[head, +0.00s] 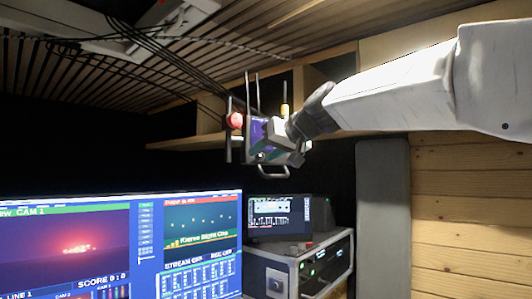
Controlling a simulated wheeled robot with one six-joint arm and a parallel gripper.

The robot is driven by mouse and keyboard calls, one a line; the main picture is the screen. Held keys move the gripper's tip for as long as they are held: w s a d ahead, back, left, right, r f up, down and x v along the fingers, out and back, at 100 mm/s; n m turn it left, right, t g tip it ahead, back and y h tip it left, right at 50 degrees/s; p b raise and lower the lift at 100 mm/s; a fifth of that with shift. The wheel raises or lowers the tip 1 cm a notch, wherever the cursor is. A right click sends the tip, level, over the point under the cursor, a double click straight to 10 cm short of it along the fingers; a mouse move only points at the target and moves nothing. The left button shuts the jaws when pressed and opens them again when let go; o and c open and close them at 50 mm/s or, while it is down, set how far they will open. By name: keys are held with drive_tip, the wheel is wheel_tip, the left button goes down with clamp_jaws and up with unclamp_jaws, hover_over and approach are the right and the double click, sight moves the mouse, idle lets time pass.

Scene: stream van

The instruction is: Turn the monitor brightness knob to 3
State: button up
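My gripper (262,140) is raised in the upper middle of the head view, at the end of my white arm, in front of a wooden shelf. It is small and overlaps dark upright bars and a red round thing (235,120), so its finger opening is unclear. I cannot tell whether the red thing touches it. A grey plate with a dark round part (276,283), possibly a knob, is on the front of the rack unit below. I cannot read its setting or confirm that it is the brightness knob. The gripper is well above it, apart from it.
A large lit monitor (120,245) fills the lower left. A small dark screen (279,218) stands on the rack unit (325,262), with a small red part (309,244) beside it. A grey upright panel (383,215) is to the right. Cables (165,60) hang from the ceiling.

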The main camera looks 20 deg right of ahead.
clamp_jaws()
drive_tip(key=shift+d+y, duration=0.1)
drive_tip(key=shift+y, duration=0.2)
drive_tip(key=m, duration=0.1)
drive_tip(key=m+y, duration=0.2)
drive_tip(key=shift+w+d+f+m, duration=0.1)
drive_tip(key=shift+d+f+m, duration=0.1)
drive_tip(key=shift+d+m, duration=0.1)
drive_tip(key=m+y, duration=0.2)
drive_tip(key=m, duration=0.2)
drive_tip(key=shift+f, duration=0.2)
drive_tip(key=m, duration=0.2)
drive_tip(key=m+t+y, duration=0.2)
drive_tip(key=m, duration=0.1)
drive_tip(key=shift+d+f+m, duration=0.1)
drive_tip(key=shift+f+m, duration=0.2)
drive_tip(key=shift+f, duration=0.05)
drive_tip(key=m+t, duration=0.1)
drive_tip(key=m, duration=0.1)
drive_tip(key=m+t, duration=0.1)
drive_tip(key=m, duration=0.4)
drive_tip(key=shift+a+f+t, duration=0.2)
drive_tip(key=shift+f+t, duration=0.1)
drive_tip(key=shift+t, duration=0.1)
drive_tip(key=shift+m, duration=0.3)
